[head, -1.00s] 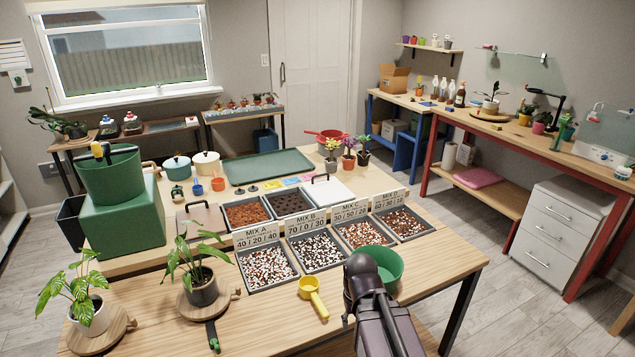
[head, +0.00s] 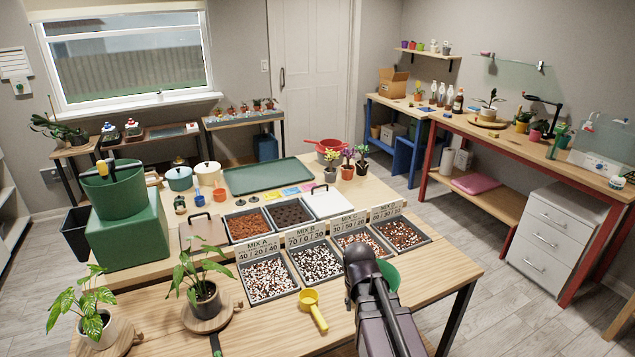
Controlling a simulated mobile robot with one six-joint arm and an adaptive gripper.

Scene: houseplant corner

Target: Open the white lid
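The white lid (head: 328,202) is a flat white panel with a dark handle. It lies at the back right of the row of soil trays on the table, and it looks shut. A similar tan lid (head: 203,232) with a dark handle lies at the left end of that row. My dark arm rises from the bottom, right of centre, and part of it stands in front of the green bowl. The arm's visible part is well short of the white lid. My gripper's fingers do not show in the head view.
Mix trays (head: 268,278) with label cards stand in front of the lids. A green bowl (head: 390,277) is mostly hidden by my arm. A yellow scoop (head: 312,307) lies near it. Small flower pots (head: 346,170) stand just behind the white lid. A green tray (head: 268,176) lies farther back.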

